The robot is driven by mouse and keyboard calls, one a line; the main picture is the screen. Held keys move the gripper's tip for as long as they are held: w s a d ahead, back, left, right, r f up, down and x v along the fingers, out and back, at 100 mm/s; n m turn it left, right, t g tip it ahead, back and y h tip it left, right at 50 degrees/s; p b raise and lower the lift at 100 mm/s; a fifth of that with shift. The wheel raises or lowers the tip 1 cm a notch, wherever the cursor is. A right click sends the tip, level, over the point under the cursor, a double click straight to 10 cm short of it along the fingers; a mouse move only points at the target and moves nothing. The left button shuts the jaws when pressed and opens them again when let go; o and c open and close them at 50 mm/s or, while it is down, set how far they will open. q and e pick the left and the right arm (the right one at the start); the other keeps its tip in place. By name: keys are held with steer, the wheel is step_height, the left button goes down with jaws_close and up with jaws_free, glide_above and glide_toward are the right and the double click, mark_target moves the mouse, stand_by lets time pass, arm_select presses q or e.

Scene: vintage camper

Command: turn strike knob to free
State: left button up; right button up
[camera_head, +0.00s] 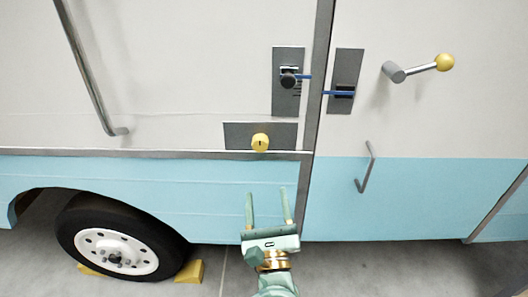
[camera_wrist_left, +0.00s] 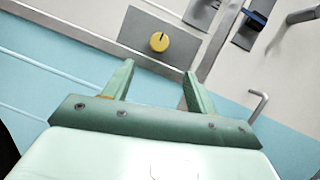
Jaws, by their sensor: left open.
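A round yellow knob (camera_head: 260,142) with a short dark mark sits on a grey plate (camera_head: 236,134) on the camper wall; it also shows in the left wrist view (camera_wrist_left: 159,42). The mark looks close to upright in the head view. Above it, a taller grey plate (camera_head: 287,57) carries a black knob (camera_head: 288,80) with a blue bar pointing right. No readable label shows which knob is the strike knob. My left gripper (camera_head: 267,193) is open and empty below the yellow knob, apart from it; its fingers (camera_wrist_left: 158,69) point up toward the knob. My right gripper is out of view.
Right of the metal seam, a grey plate (camera_head: 346,66) holds a blue bar. A crank with a yellow ball (camera_head: 444,62) and a bar handle (camera_head: 367,167) stick out. A long grab rail (camera_head: 88,70) is at left, above a wheel (camera_head: 118,250). The wall around my gripper is clear.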

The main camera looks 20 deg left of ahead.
mark_target(261, 148)
arm_select(q)
steer(key=x, duration=1.2)
steer(key=shift+w+a+b, duration=0.15)
steer(key=shift+w+b, duration=0.05)
steer(key=shift+b, duration=0.1)
steer(key=c, duration=1)
